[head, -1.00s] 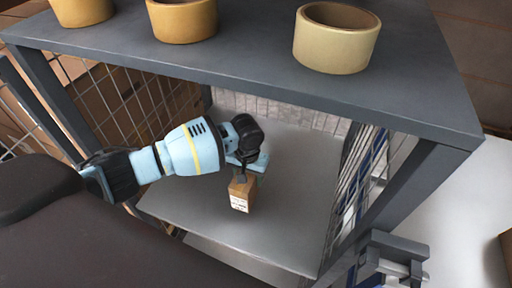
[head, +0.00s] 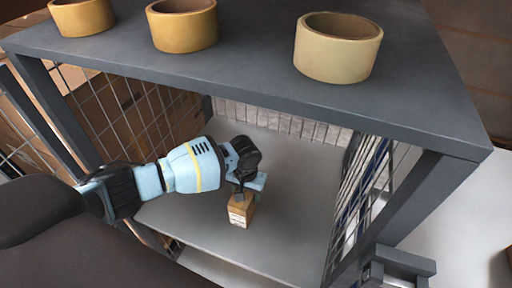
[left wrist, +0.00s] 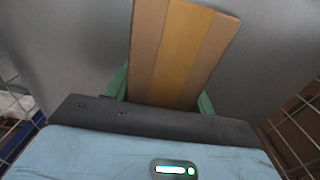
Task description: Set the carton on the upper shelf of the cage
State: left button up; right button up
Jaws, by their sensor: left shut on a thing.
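The carton (head: 240,212) is a small brown box with a white label, inside the cage over the grey upper shelf (head: 290,215). My left gripper (head: 243,192) is shut on the carton from above. The left wrist view shows the carton's brown face with a tan tape strip (left wrist: 180,50) between the green fingers (left wrist: 160,98). I cannot tell whether the carton's bottom touches the shelf. The cage (head: 425,200) has a dark grey frame with mesh sides. My right gripper does not show.
The cage's grey top (head: 250,50) lies above my left arm and carries a yellow ring (head: 183,28), a paler ring (head: 337,50) and another yellow ring (head: 83,18). Mesh walls (head: 355,200) bound the shelf. The shelf around the carton is clear.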

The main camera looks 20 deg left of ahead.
pick_arm(q)
jog(key=shift+f, duration=0.2)
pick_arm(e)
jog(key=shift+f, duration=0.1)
pick_arm(q)
jog(key=o, duration=1.3)
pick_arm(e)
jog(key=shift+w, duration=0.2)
pick_arm(q)
notch_tip(320, 180, up, 13)
jog(key=shift+w+f+p, duration=0.15)
jog(key=shift+p, duration=1)
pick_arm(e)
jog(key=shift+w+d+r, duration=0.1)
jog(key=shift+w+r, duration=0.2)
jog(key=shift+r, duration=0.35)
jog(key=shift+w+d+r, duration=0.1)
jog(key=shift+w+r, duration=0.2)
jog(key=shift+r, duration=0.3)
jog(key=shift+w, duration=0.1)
